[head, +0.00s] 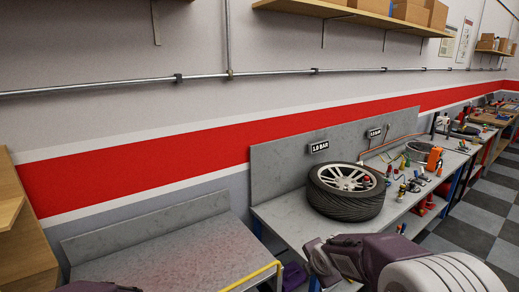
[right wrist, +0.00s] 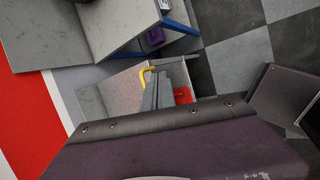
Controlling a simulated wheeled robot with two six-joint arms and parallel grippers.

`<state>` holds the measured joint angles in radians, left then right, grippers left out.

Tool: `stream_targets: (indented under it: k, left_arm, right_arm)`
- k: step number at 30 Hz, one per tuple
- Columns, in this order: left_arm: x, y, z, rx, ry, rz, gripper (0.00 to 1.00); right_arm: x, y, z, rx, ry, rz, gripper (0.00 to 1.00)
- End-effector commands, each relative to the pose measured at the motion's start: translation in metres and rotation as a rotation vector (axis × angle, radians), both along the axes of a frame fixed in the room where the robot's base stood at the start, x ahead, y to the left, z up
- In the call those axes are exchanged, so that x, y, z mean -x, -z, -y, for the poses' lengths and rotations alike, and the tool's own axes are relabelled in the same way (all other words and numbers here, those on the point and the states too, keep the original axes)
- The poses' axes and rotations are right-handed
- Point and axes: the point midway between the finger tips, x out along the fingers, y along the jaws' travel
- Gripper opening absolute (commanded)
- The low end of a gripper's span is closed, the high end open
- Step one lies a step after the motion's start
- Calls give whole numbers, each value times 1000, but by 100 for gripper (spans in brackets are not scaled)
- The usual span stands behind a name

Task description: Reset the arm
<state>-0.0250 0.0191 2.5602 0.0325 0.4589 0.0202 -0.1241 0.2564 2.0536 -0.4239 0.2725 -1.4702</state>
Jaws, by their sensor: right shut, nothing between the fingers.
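My right arm (head: 375,262) comes in at the lower right of the head view, in front of the workbench with the tyre. Its gripper is out of the head view. In the right wrist view the right gripper (right wrist: 158,90) shows as two grey fingers close together, shut and empty. A yellow bar end (right wrist: 148,76) appears beside the fingertips; I cannot tell whether they touch. A small dark piece of my left arm shows at the bottom left of the head view; the left gripper is not in view.
A tyre (head: 346,191) lies on the grey workbench (head: 285,222), with tools and fittings to its right. A bare metal table (head: 165,262) with a yellow bar (head: 252,277) stands at left. A wooden unit (head: 22,235) is at far left. Checkered floor (head: 470,215) is open at right.

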Motion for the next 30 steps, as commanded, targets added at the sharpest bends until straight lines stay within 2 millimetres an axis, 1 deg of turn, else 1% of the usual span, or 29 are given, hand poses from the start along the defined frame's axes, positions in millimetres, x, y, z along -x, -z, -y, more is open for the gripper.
stream_targets:
  k: [1,2,3,4,5,6,7,9,10,12,15,30]
  left_arm:
    - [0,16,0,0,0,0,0]
    - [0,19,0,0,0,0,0]
    - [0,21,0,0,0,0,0]
    - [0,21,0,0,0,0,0]
    - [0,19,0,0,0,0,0]
    - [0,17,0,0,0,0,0]
    - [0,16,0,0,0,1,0]
    - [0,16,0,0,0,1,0]
    - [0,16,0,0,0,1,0]
    - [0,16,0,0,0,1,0]
    - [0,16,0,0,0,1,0]
    - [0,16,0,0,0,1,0]
  right_arm:
    - [38,21,22,-127,241,-46,0]
    - [64,31,30,-216,409,-82,0]
    - [98,44,36,-328,638,-130,0]
    - [123,53,37,-404,808,-168,0]
    - [145,60,35,-467,965,-206,0]
    - [172,69,30,-531,1159,-255,0]
    - [189,77,27,-564,1296,-287,0]
    - [215,88,22,-623,1562,-326,0]
    - [219,89,20,-647,1648,-327,0]
    - [220,89,19,-690,1786,-314,0]
    - [221,89,19,-715,1876,-298,0]
    - [220,89,19,-721,1892,-294,0]
